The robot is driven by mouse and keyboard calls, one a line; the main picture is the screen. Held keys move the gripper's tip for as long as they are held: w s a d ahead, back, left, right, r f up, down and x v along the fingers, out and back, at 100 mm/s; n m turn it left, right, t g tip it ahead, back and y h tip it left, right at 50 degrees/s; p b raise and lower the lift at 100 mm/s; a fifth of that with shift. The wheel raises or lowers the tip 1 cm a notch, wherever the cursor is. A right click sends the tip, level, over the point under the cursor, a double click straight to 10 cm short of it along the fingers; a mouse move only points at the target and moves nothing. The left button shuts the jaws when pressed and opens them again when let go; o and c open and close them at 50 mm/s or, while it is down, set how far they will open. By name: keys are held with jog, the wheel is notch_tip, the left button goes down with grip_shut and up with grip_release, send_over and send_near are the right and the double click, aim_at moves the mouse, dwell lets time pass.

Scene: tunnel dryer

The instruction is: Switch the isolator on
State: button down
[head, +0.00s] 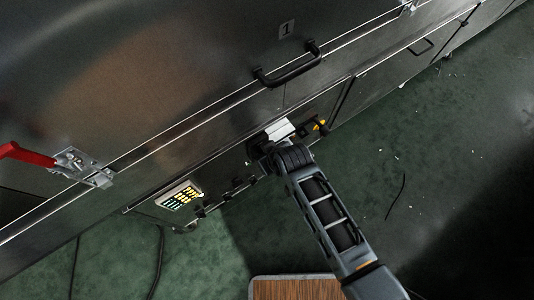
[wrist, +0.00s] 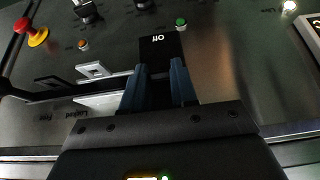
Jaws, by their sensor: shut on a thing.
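In the wrist view a black plate marked "Off" (wrist: 160,46), its lettering upside down, sits on the dark control panel (wrist: 225,70); it looks like the isolator. My gripper (wrist: 157,72) reaches over its lower part, with one blue-grey finger on each side. The fingers are shut on a dark part between them, which appears to be the isolator's handle; they hide most of it, and its exact angle cannot be told. In the head view my arm reaches to the panel below the long machine, and the arm covers the isolator there.
A red and yellow emergency stop (wrist: 36,34), black knobs (wrist: 88,12), an orange button (wrist: 83,45), a green button (wrist: 181,22) and white switches (wrist: 94,70) surround the isolator.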

jog(key=c, duration=0.9)
grip_release()
jog(key=shift+p+v, duration=0.8)
jog(key=shift+v, duration=3.1)
jog(key=shift+d, duration=0.1)
